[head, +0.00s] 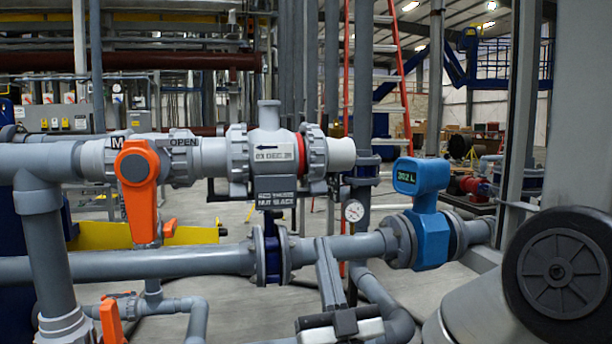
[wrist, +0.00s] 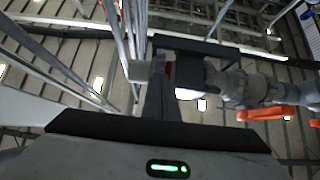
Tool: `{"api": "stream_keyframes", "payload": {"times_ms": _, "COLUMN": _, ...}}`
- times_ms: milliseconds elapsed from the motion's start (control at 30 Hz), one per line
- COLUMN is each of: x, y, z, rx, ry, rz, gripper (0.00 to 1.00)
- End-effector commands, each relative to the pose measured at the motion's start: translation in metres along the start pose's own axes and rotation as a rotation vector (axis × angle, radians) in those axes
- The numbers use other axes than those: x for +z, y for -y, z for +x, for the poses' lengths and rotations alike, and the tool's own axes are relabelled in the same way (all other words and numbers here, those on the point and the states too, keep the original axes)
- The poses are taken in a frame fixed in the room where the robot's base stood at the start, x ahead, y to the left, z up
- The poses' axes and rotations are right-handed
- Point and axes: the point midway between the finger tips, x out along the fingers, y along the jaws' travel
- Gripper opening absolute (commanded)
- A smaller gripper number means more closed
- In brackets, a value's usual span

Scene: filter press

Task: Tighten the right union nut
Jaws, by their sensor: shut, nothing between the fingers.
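The right union nut (head: 316,152) is a grey ribbed ring on the right side of the check valve body (head: 270,158). A red ring (head: 301,152) shows between that nut and the body, and a white pipe stub (head: 342,153) sticks out on its right. The left union nut (head: 237,152) sits on the other side of the body. My gripper (head: 326,243) points upward below the right nut, apart from it. Its fingers are shut and empty. In the wrist view my gripper (wrist: 160,66) is seen from behind, with the grey pipe fittings (wrist: 235,84) to its right.
An orange-handled valve (head: 138,172) stands left on the upper pipe. A lower grey pipe (head: 150,262) carries a blue flow meter (head: 428,222) and runs behind my fingers. A gauge (head: 354,211) stands close right of my fingers. A placard (head: 274,192) hangs under the valve body.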

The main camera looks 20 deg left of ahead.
Motion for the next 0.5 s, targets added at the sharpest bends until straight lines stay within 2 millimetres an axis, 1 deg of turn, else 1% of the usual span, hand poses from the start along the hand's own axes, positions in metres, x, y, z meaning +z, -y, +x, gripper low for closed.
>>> {"api": "stream_keyframes", "payload": {"times_ms": 67, "x": -0.002, "y": -0.001, "z": 0.006, "rx": 0.007, "ry": -0.005, "rz": 0.002, "gripper": 0.0}}
{"api": "stream_keyframes", "payload": {"times_ms": 167, "x": -0.005, "y": -0.002, "z": 0.022, "rx": 0.007, "ry": -0.006, "rz": 0.002, "gripper": 0.0}}
{"api": "stream_keyframes", "payload": {"times_ms": 267, "x": -0.008, "y": -0.002, "z": 0.043, "rx": 0.006, "ry": -0.007, "rz": 0.001, "gripper": 0.0}}
{"api": "stream_keyframes", "payload": {"times_ms": 333, "x": -0.013, "y": -0.001, "z": 0.06, "rx": 0.006, "ry": -0.003, "rz": 0.003, "gripper": 0.0}}
{"api": "stream_keyframes", "payload": {"times_ms": 500, "x": -0.015, "y": -0.002, "z": 0.085, "rx": 0.006, "ry": 0.001, "rz": 0.003, "gripper": 0.0}}
